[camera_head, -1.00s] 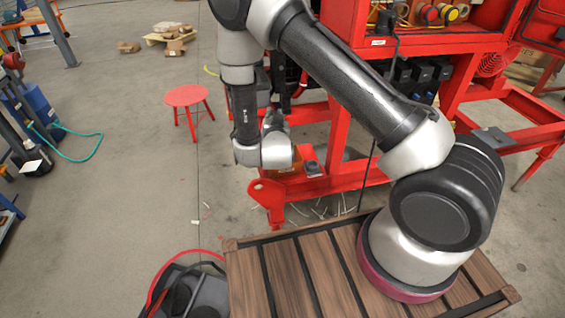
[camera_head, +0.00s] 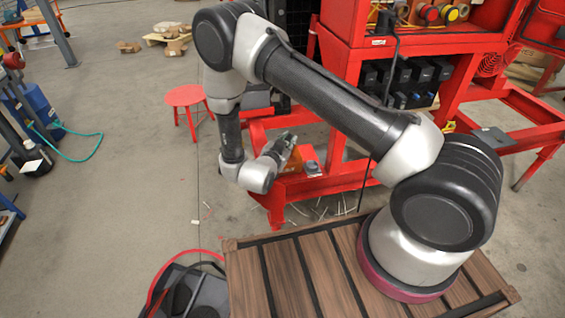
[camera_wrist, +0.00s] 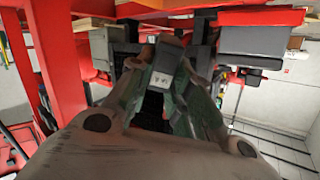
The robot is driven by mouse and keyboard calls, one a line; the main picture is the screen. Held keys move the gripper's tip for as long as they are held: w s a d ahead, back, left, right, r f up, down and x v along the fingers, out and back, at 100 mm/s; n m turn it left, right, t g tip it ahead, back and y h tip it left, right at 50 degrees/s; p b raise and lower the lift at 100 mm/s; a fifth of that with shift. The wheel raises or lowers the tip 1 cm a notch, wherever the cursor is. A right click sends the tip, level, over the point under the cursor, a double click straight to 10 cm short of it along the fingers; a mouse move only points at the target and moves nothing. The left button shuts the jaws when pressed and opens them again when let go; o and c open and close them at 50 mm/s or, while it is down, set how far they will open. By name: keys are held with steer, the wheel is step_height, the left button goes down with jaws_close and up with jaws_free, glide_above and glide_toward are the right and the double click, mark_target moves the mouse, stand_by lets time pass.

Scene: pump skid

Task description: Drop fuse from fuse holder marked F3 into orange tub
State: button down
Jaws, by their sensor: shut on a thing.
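My gripper (camera_head: 287,144) is at the left end of the red skid frame, beside and partly in front of the orange tub (camera_head: 296,162). In the wrist view my gripper (camera_wrist: 165,88) is shut on a small grey block with a pale face, which seems to be the fuse (camera_wrist: 164,70). In the head view the held piece is too small to make out. The tub shows only in part, and its inside is hidden. I cannot make out the F3 mark or its fuse holder.
The red skid (camera_head: 335,180) rises behind and right of my gripper, with several black boxes (camera_head: 405,78) under its cabinet. A black cable hangs along its front. A red stool (camera_head: 185,96) stands at the left. The floor left of the skid is mostly clear.

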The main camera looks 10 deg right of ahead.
steer(key=shift+f, duration=0.2)
steer(key=c, duration=1.2)
jaws_free()
steer(key=v, duration=1.2)
